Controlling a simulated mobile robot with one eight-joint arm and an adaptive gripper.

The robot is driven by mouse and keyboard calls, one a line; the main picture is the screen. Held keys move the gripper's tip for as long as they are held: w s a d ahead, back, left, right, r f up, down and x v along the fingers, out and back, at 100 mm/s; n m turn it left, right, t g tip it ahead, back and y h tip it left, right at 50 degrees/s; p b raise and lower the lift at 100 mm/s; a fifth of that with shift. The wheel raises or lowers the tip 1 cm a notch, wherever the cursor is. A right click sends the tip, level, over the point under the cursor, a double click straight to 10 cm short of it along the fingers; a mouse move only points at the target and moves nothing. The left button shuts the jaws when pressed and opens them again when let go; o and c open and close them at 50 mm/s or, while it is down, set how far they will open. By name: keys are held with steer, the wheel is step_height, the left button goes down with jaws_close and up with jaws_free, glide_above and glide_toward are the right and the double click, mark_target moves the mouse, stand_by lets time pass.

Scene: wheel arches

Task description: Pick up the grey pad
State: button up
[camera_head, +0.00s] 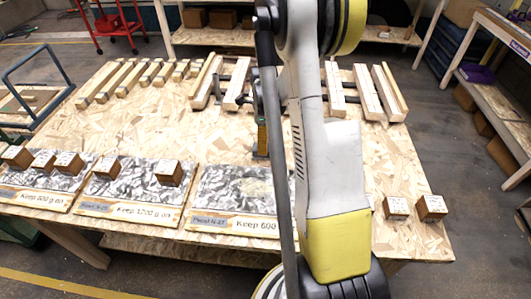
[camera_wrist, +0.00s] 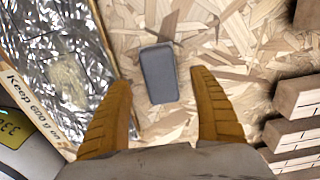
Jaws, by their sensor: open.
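The grey pad (camera_wrist: 159,73) is a small dark-grey block with rounded corners, lying flat on the wooden board table in the wrist view. My gripper (camera_wrist: 161,80) is open, with its two orange fingers to the left and right of the pad's near end in the picture. Neither finger appears to touch it, and nothing is held. The height of the fingers above the table is hard to tell. In the camera_head view my arm hides most of the gripper, and I cannot make out the pad there.
A foil-covered panel (camera_wrist: 60,50) marked "Keep 600" lies left of the pad; more labelled panels (camera_head: 133,193) carry wooden blocks. Stacked timber pieces (camera_wrist: 300,98) stand to the right. Wooden bars (camera_head: 105,83) line the table's back. Two blocks (camera_head: 431,207) sit at the front right.

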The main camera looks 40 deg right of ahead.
steer(key=f, duration=0.1)
steer(key=f+b, duration=0.1)
steer(key=f, duration=0.1)
steer(key=f+b, duration=0.1)
steer(key=f, duration=0.1)
steer(key=shift+s+d, duration=0.15)
steer(key=shift+s, duration=0.1)
steer(key=shift+r, duration=0.1)
steer(key=shift+c, duration=0.6)
steer(key=c, duration=1.2)
steer(key=shift+o, duration=0.2)
steer(key=shift+r, duration=0.1)
step_height(320, 180, up, 4)
steer(key=shift+r+p, duration=0.2)
steer(key=shift+p, duration=0.85)
steer(key=s+d+r+p, duration=0.3)
steer(key=s+d+r, duration=0.2)
steer(key=s, duration=0.5)
steer(key=shift+s+d+r+p, duration=0.2)
steer(key=shift+s+r+p, duration=0.1)
steer(key=shift+r, duration=0.4)
steer(key=o, duration=0.6)
steer(key=shift+w, duration=0.1)
steer(key=c, duration=0.5)
